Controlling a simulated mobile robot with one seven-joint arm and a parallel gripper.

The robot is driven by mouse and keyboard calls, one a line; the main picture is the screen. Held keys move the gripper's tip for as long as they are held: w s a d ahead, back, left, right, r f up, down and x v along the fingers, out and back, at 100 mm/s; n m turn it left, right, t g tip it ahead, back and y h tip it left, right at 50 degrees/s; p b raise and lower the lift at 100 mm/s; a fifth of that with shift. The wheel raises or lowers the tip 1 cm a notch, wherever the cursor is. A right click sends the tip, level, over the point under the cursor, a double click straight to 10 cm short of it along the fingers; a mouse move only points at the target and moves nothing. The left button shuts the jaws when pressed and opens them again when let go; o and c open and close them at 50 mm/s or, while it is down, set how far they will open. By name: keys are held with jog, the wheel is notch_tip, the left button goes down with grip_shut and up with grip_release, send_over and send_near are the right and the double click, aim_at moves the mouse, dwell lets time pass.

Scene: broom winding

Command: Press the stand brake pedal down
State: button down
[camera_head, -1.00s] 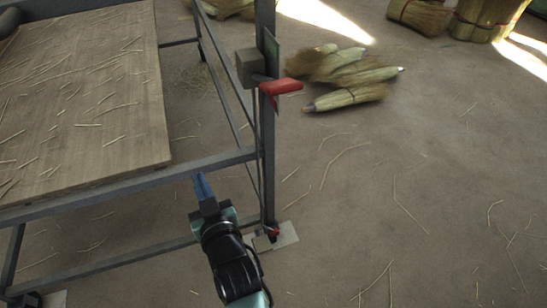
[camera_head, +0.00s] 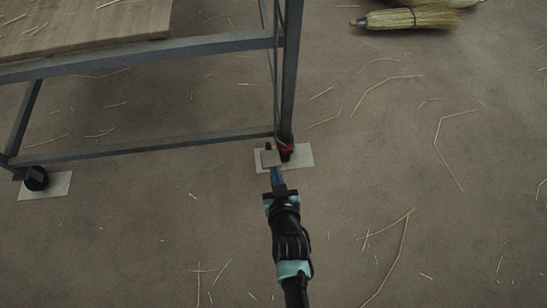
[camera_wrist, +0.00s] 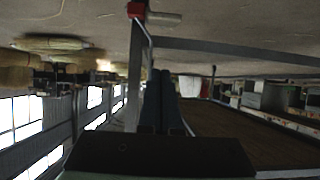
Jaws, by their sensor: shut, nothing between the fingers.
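The stand is a grey metal frame with a wooden top (camera_head: 80,28). At the foot of its right-hand leg (camera_head: 290,75) is the brake pedal, a small pale pad (camera_head: 269,158) beside a red part (camera_head: 287,149), above a whitish floor plate (camera_head: 304,158). The wrist view is upside down; there the pedal pad (camera_wrist: 163,19) and red part (camera_wrist: 137,9) show at the top. My gripper (camera_head: 275,170) has its blue fingers together and empty, pointing at the pedal from the near side. It also shows in the wrist view (camera_wrist: 160,76). I cannot tell whether the fingertips touch the pad.
A low crossbar (camera_head: 150,147) runs left from the leg. A black caster (camera_head: 36,178) stands on another pale plate at the left. A broom head (camera_head: 410,19) lies on the floor at the upper right. The floor right of the leg is open, with loose straws.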

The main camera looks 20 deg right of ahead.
jog(key=shift+w, duration=0.1)
jog(key=b, duration=0.7)
send_over(272, 164)
jog(key=f, duration=0.5)
jog(key=shift+w, duration=0.25)
notch_tip(272, 164, down, 2)
jog(key=shift+b, duration=0.85)
jog(key=shift+s+f+b, duration=0.3)
jog(key=shift+f+b, duration=0.35)
jog(key=shift+f, duration=0.15)
jog(key=shift+s+a+f, duration=0.1)
jog(key=shift+a+f, duration=0.05)
jog(key=shift+f, duration=0.2)
